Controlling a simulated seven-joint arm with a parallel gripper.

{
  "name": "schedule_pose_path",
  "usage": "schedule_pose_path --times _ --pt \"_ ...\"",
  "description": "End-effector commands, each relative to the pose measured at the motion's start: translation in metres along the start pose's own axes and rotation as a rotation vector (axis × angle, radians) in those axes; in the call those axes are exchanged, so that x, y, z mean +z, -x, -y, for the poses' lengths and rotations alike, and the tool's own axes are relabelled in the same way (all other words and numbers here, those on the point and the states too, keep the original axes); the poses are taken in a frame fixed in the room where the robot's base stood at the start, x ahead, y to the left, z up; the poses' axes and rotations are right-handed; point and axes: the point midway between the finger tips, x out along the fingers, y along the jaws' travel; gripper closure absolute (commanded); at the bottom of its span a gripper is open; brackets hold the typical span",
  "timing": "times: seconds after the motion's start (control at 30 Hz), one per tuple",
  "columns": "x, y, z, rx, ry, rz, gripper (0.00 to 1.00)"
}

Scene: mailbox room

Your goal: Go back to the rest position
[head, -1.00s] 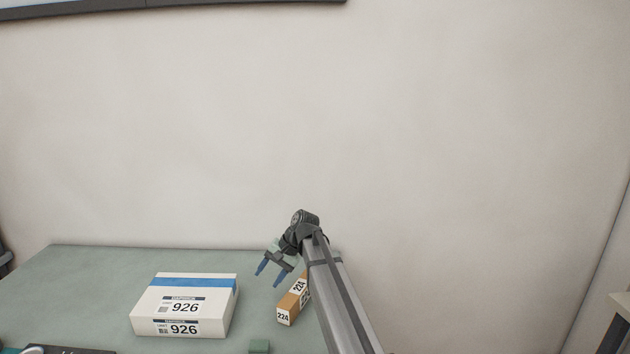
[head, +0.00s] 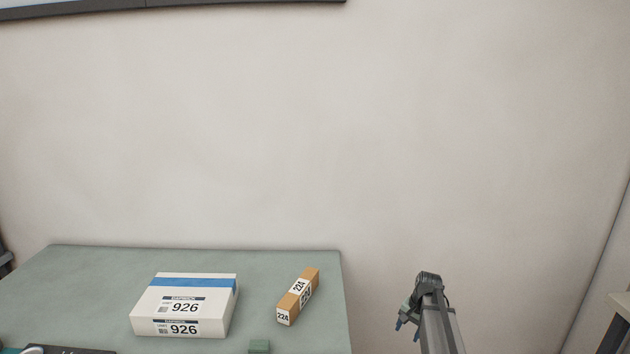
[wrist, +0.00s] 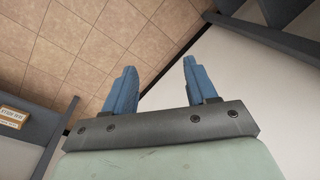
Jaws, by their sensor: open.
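My gripper (head: 407,331) hangs right of the table's right edge in the head view, away from the parcels, with its blue fingertips pointing down and left. In the wrist view its two blue fingers (wrist: 157,90) stand apart with nothing between them. A white parcel (head: 185,303) with a blue stripe and the number 926 lies on the table. A small brown box (head: 298,296) labelled 224 lies to its right, clear of my gripper.
The green-grey table (head: 80,275) ends just right of the brown box. A small green block (head: 259,346) sits at the bottom edge of the view. A dark item (head: 65,350) shows at the lower left. Tiled floor (wrist: 60,40) shows in the wrist view.

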Motion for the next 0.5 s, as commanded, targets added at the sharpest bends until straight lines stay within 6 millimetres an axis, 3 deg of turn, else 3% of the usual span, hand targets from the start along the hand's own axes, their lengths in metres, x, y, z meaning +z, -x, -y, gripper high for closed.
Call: schedule_pose_path --times 0.03,0.1,0.2,0.37,0.5 --pt "-0.003 -0.013 -0.027 0.042 -0.022 -0.007 0.43" --pt "-0.002 -0.031 -0.058 0.098 -0.036 -0.013 0.43" --pt "0.014 -0.057 -0.082 0.149 -0.025 -0.001 0.43" --pt "0.059 -0.101 -0.098 0.188 0.028 0.050 0.43" --pt "0.108 -0.139 -0.108 0.210 0.091 0.110 0.43"
